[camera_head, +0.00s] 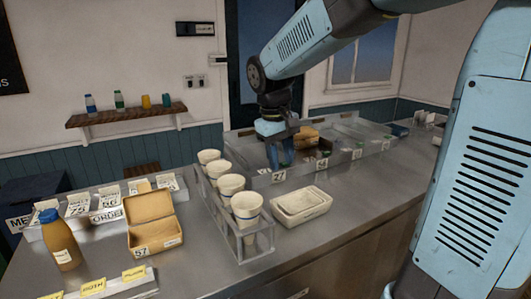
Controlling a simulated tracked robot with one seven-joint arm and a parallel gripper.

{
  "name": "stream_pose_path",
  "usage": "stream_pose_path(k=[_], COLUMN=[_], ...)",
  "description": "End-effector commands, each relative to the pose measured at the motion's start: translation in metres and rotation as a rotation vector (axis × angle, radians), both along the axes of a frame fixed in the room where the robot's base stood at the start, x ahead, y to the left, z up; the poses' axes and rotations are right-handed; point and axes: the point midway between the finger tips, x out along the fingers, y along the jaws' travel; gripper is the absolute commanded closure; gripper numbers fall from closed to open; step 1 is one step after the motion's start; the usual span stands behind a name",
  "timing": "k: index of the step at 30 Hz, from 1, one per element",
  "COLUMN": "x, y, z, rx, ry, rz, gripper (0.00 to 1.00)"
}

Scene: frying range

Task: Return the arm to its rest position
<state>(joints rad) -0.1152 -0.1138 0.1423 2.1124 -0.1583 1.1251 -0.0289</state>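My light blue arm (312,48) reaches in from the upper right and over the counter. My gripper (281,156) hangs at its end, pointing down over the near edge of the clear-walled bins, by the label 27. Its fingers are small and partly overlapped in this view, so I cannot tell whether they are apart or closed. I see no clearly held object.
A clear rack (248,246) of several cups stands before the bins (365,148). White trays (300,206) lie to its right. A tan box (154,224) and a brown bottle (59,243) stand left. The right front counter (375,207) is clear.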

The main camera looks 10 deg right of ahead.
Motion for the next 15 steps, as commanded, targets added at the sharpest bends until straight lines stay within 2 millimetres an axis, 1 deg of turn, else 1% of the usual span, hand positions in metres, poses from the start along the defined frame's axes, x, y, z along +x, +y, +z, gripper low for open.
stream_pose_path(k=[5, 9, 15], x=[-0.023, -0.051, -0.092], y=[-0.014, -0.03, -0.05], z=[0.012, 0.022, 0.03], rx=[0.025, 0.06, 0.113], ry=[-0.056, -0.127, -0.229], rz=[-0.041, -0.092, -0.163], gripper=[0.63, 0.63, 0.63])
